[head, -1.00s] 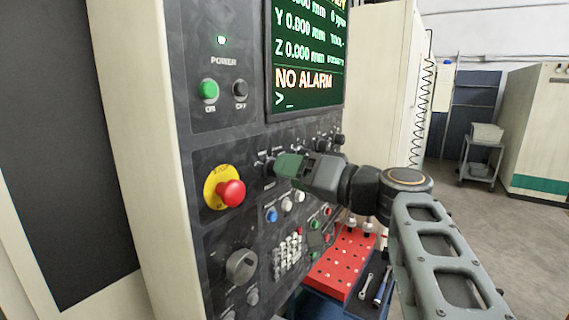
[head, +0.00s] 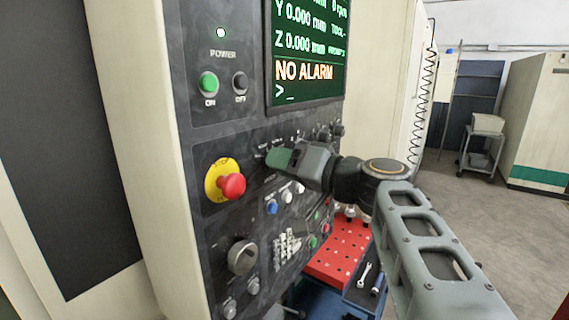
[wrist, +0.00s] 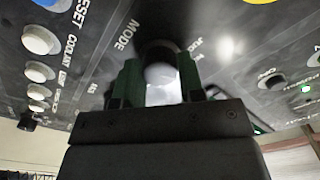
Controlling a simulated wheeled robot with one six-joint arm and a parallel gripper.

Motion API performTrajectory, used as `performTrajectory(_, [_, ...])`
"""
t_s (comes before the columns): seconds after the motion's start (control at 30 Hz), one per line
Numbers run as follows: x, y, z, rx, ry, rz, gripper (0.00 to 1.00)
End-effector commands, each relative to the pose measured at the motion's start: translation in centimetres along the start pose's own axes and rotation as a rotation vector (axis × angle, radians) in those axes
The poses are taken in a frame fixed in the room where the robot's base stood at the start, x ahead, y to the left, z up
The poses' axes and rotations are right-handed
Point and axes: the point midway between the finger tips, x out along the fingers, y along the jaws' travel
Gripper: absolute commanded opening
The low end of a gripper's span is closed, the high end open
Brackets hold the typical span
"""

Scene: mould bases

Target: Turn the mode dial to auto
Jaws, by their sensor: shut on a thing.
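The control panel (head: 200,140) stands upright on the machine's front. The mode dial (wrist: 160,70) shows in the wrist view as a dark round knob beside the word MODE. My gripper (wrist: 160,85) has its two green fingers on either side of the dial, shut on it. In the head view my gripper (head: 277,158) reaches the panel from the right and hides the dial. The dial's pointer and most of its position labels are hidden or too blurred to read.
A red emergency stop (head: 232,187) on a yellow ring sits left of my gripper. White and blue buttons (head: 272,207) lie just below it, and a grey knob (head: 242,257) is lower left. The screen (head: 305,50) above reads NO ALARM. A red rack (head: 338,255) stands below my arm.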

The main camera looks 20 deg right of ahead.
Motion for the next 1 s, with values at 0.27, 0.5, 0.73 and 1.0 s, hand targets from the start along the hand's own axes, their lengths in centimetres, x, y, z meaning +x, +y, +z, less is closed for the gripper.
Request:
performTrajectory(0.27, [-0.01,0.01,0.00,0.001,0.000,0.000,0.12])
performTrajectory(0.5, [-0.01,0.10,0.10,0.059,0.001,0.000,0.12])
performTrajectory(0.73, [-0.01,0.20,0.21,0.225,0.002,0.000,0.12])
performTrajectory(1.0, [-0.01,0.12,0.13,0.482,0.001,0.000,0.12])
